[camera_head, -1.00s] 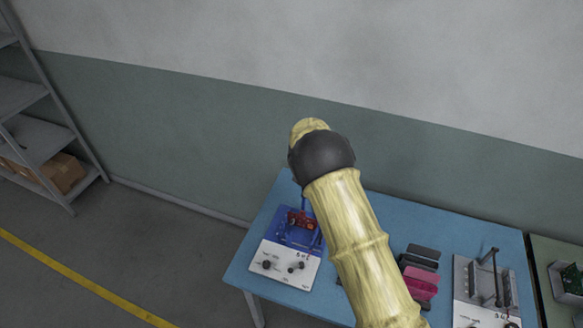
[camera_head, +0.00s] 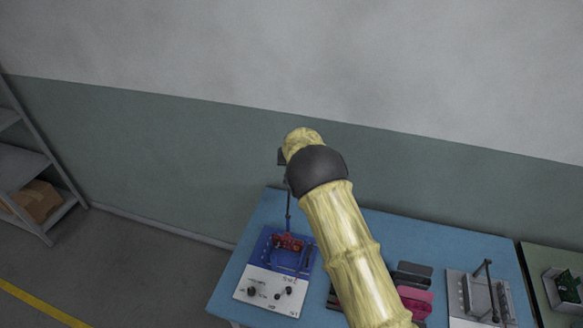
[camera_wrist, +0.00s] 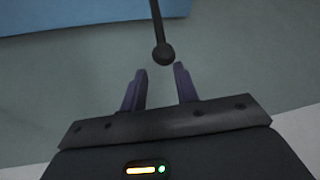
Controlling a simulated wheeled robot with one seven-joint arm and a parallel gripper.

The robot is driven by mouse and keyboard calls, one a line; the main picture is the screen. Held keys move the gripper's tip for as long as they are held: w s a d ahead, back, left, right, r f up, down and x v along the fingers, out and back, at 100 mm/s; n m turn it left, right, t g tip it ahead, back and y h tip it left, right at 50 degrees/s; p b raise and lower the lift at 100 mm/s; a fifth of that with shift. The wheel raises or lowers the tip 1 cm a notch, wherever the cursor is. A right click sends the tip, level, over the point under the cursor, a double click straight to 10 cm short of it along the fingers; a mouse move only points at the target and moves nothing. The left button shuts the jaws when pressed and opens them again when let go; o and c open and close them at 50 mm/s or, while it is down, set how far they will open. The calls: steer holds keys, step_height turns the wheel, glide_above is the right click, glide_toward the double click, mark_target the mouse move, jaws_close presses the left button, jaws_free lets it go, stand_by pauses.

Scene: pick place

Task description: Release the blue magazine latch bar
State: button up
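The blue magazine fixture (camera_head: 262,247) stands at the left of the blue table, with a red part (camera_head: 288,242) in it and a white front panel with dark knobs. A thin dark latch bar (camera_head: 289,208) rises upright from it towards my gripper (camera_head: 283,157), which is mostly hidden behind my arm. In the wrist view, the bar (camera_wrist: 158,22) comes down from the top edge and ends in a round dark knob. My gripper (camera_wrist: 160,72) is open and empty. The knob lies just beyond the fingertips, roughly between them; I cannot tell the exact depth.
The blue table (camera_head: 395,232) also carries a grey fixture with a lever (camera_head: 478,295) and several dark and pink pieces (camera_head: 415,300), partly behind my arm. A green-topped table (camera_head: 555,262) stands at the right. Shelves (camera_head: 25,165) stand far left. The wall is behind.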

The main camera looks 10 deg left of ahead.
steer(key=shift+o, duration=1)
steer(key=shift+s, duration=0.3)
steer(key=shift+w, duration=0.1)
steer(key=shift+s+r+b, duration=0.35)
steer(key=shift+s+r, duration=0.05)
steer(key=shift+r, duration=0.1)
steer(key=b+v, duration=0.5)
steer(key=v, duration=1.1)
steer(key=shift+w+d+r, duration=0.1)
steer(key=shift+r, duration=0.05)
